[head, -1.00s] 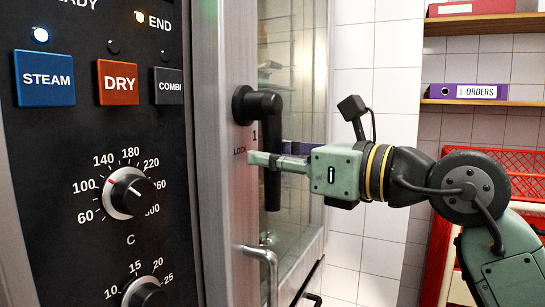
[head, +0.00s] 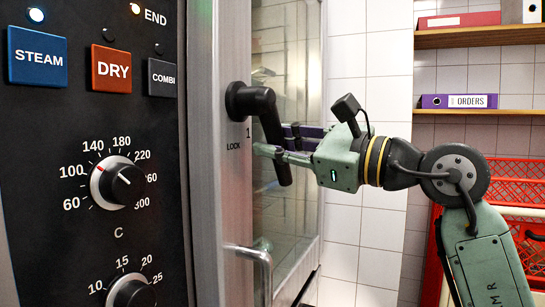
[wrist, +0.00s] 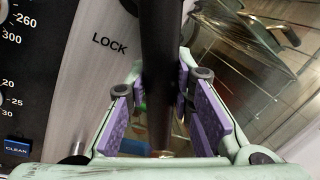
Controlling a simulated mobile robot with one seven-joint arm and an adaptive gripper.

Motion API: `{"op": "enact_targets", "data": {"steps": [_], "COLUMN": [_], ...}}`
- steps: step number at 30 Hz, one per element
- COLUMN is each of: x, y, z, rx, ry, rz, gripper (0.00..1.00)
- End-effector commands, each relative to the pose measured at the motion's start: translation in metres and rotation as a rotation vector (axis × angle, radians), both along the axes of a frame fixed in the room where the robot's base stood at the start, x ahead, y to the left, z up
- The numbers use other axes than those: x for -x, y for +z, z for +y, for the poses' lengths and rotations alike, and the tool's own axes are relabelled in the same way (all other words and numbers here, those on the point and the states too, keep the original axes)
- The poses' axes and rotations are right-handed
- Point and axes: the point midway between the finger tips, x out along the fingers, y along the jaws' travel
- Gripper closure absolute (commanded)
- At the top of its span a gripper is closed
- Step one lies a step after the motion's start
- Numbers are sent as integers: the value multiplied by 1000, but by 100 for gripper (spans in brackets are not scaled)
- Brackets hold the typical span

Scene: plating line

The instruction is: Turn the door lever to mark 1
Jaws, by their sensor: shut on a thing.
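The black door lever (head: 271,118) is mounted on the steel door frame in the head view. Its handle slants down and to the right from its round pivot. The printed mark 1 (head: 248,133) is just below the pivot, left of the handle, with the word LOCK (head: 233,147) lower left of it. My gripper (head: 284,153) is shut on the lower part of the handle, its fingers to either side. In the wrist view the lever (wrist: 160,60) runs between the purple finger pads (wrist: 160,105); mark 1 does not show there.
The oven control panel (head: 90,230) with buttons and dials is at left. A steel pull handle (head: 262,262) juts out below the lever. The glass door (head: 290,220) is behind it. Shelves with a purple ORDERS binder (head: 458,101) and red crates (head: 512,170) are at right.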

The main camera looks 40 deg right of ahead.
Motion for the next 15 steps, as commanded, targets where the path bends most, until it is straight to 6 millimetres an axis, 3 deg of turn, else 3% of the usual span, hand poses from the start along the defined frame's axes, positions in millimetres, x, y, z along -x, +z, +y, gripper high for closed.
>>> {"op": "enact_targets", "data": {"steps": [15], "x": [-7], "y": [12], "z": [-11], "rx": [223], "ry": [2], "rz": [-92], "gripper": [100]}}
